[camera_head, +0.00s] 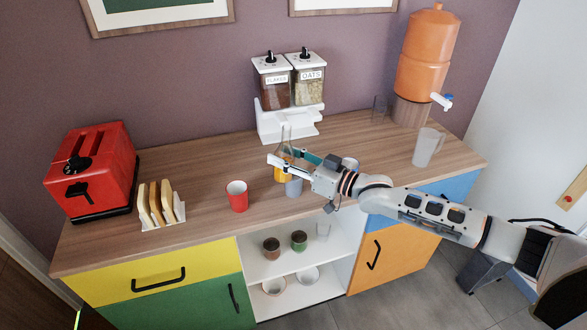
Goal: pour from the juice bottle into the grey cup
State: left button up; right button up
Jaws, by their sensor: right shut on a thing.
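The juice bottle (283,173) is clear with orange juice in its lower part and a narrow neck. It looks about upright near the middle of the wooden counter. My right gripper (283,158) reaches in from the right and is shut on the bottle. Its fingers hide part of the bottle. A grey cup (294,187) is just in front of and to the right of the bottle, partly below my gripper. I cannot tell whether the bottle rests on the counter or touches the cup. My left gripper is not in view.
A red cup (237,196) stands to the left. A pale cup (350,163) is partly hidden behind my right wrist. The cereal dispenser (290,115) is behind. A toast rack (161,207), red toaster (90,170), frosted pitcher (426,147), glass (379,109) and orange drink dispenser (427,55) stand around.

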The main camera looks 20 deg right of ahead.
aim_at(288, 142)
jog(key=shift+w+d+r+n, duration=0.1)
jog(key=shift+w+d+n, duration=0.2)
jog(key=shift+d+n, duration=0.35)
jog(key=shift+s+a, duration=0.1)
jog(key=shift+a, duration=0.15)
jog(key=shift+r, duration=0.1)
jog(key=shift+r, duration=1.9)
jog(key=shift+d, duration=0.15)
